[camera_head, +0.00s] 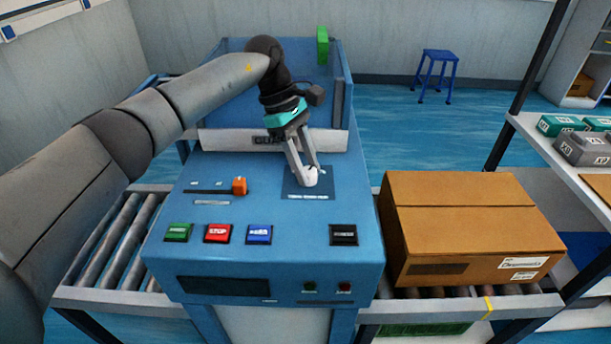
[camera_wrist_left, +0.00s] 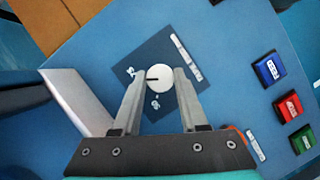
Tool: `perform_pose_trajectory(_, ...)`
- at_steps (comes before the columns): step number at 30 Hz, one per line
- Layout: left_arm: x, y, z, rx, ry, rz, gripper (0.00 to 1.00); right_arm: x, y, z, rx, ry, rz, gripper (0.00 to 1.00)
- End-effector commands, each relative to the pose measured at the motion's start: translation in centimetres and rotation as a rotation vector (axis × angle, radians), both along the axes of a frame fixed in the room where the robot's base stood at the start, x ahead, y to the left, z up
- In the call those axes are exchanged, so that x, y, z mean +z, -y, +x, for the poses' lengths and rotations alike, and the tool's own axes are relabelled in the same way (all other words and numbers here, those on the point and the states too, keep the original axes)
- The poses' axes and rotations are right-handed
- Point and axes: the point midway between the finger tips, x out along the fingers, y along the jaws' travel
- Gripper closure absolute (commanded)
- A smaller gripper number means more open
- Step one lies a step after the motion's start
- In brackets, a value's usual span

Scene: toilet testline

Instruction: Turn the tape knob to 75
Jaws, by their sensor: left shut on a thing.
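The tape knob (camera_head: 310,177) is a small white round knob on a dark blue square plate (camera_head: 293,190) on top of the blue machine. My left gripper (camera_head: 308,172) reaches down to it from above. In the left wrist view the white knob (camera_wrist_left: 160,79) with a black pointer line sits between the two fingertips of my left gripper (camera_wrist_left: 160,76), which is shut on it. White marks stand on the plate near the knob, too small to read. My right gripper is in neither view.
An orange slider (camera_head: 239,186) and green, red, blue and black buttons (camera_head: 259,234) are on the machine's top. A cardboard box (camera_head: 465,230) rests on the rollers at the right. A shelf with small boxes (camera_head: 585,150) stands farther right.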

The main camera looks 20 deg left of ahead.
Motion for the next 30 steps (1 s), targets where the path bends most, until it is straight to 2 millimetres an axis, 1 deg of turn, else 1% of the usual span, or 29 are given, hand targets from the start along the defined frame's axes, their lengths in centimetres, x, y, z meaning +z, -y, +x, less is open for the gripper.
perform_pose_trajectory(1, -0.2, 0.1, 0.1, -0.036, 0.002, 0.001, 1.00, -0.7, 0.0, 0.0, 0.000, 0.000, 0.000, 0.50)
perform_pose_trajectory(3, -0.2, 0.0, 0.1, -0.084, 0.002, 0.000, 1.00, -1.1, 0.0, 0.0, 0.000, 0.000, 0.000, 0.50)
perform_pose_trajectory(12, -0.1, 0.1, 0.2, -0.226, 0.001, 0.002, 1.00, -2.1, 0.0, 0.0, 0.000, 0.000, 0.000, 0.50)
perform_pose_trajectory(19, 0.0, 0.0, 0.2, -0.267, 0.002, 0.002, 1.00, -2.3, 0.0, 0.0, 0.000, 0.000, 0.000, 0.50)
perform_pose_trajectory(30, 0.0, 0.0, 0.2, -0.271, 0.003, 0.003, 1.00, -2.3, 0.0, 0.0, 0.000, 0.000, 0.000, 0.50)
